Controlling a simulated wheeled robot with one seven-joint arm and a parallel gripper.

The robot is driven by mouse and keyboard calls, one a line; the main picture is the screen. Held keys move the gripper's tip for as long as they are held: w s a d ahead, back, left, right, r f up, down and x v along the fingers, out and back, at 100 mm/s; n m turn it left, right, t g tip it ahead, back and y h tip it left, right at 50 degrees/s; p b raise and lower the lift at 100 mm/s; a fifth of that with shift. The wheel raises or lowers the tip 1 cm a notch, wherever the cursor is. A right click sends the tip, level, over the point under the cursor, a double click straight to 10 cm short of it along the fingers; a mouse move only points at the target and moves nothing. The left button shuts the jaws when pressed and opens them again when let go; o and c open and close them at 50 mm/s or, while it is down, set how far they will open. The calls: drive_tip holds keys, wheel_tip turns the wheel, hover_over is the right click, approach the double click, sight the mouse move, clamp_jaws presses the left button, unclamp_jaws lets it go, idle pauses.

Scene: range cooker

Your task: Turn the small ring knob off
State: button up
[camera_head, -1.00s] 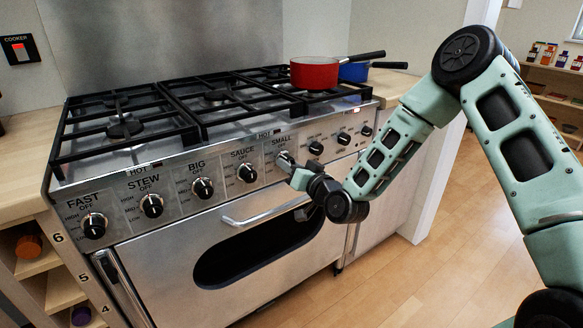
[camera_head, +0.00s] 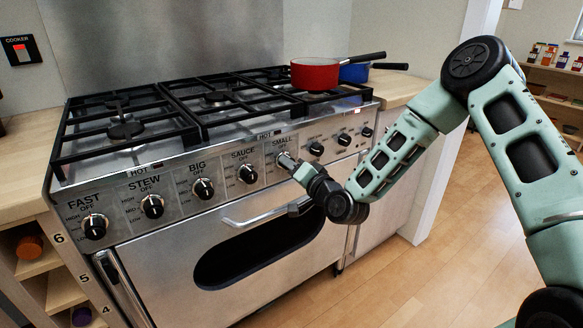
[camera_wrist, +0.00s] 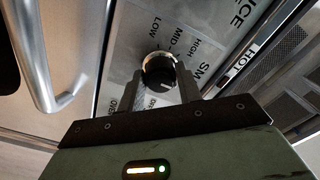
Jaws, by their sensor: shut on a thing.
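The small ring knob (camera_wrist: 159,72) is a round black knob with a silvery rim, on the cooker's front panel. In the wrist view it sits between the two fingers of my gripper (camera_wrist: 160,82), which are shut on it from both sides. The letters SM and the words LOW, MID and HIGH show on the panel around it. In the head view my gripper (camera_head: 289,163) is at the panel below the word SMALL and hides most of the knob. I cannot tell its pointer setting clearly.
The sauce knob (camera_head: 247,174) is just left of my gripper, and another knob (camera_head: 316,149) is just right. The oven door handle (camera_head: 262,213) juts out below. A red pan (camera_head: 314,74) and a blue pan (camera_head: 354,73) stand on the hob. The floor at right is clear.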

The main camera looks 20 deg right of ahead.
drive_tip(key=o, duration=1)
drive_tip(key=shift+s, duration=0.1)
drive_tip(key=shift+p+v, duration=3)
drive_tip(key=shift+v, duration=5.6)
drive_tip(key=shift+r, duration=0.1)
